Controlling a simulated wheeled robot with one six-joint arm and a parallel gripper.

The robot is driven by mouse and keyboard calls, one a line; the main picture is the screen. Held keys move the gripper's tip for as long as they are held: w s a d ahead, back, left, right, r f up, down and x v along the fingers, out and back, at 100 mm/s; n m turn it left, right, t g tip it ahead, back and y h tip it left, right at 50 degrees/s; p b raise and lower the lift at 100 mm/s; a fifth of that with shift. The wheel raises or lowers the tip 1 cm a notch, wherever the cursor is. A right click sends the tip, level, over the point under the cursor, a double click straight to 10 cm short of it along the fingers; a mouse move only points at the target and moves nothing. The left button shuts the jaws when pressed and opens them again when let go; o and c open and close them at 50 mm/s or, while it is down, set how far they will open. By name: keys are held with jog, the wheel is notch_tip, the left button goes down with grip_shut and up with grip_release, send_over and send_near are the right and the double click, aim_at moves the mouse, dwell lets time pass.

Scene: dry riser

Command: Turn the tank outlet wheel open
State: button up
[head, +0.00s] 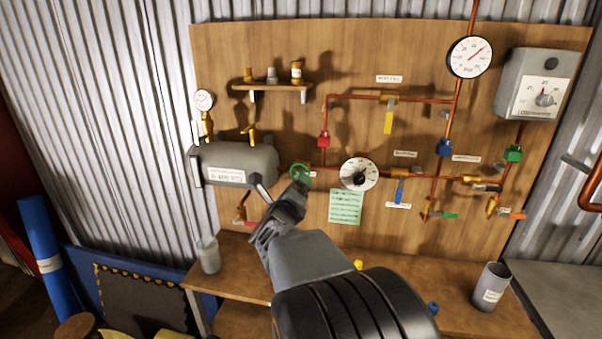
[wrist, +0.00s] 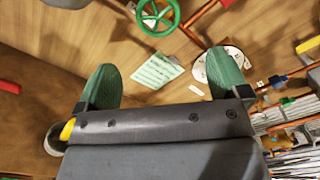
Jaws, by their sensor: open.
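The green outlet wheel (head: 299,170) sits on the copper pipe just right of the grey tank (head: 240,161) in the head view. My gripper partly covers its lower edge there. In the wrist view the wheel (wrist: 158,14) shows spokes and a hub at the top, cut off by the frame edge. My gripper (head: 282,190) is open in front of the board, below the wheel. In the wrist view its green finger pads (wrist: 163,78) stand wide apart with nothing between them. The wheel lies beyond the fingertips, and no contact shows.
A round white dial (head: 359,174) is close to the wheel's right, with a green note (head: 345,207) below. A yellow lever (head: 388,120) and a blue lever (head: 398,190) stick out farther right. A grey cup (head: 208,255) stands on the bench at left.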

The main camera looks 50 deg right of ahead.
jog(key=p+x, duration=0.3)
jog(key=x, duration=0.8)
jog(key=shift+d, duration=0.1)
jog(key=shift+c, duration=0.3)
jog(key=c, duration=0.8)
jog(key=shift+c, duration=0.2)
jog(key=shift+f+n+b, duration=0.1)
jog(key=shift+n+b, duration=0.2)
jog(key=shift+b, duration=0.05)
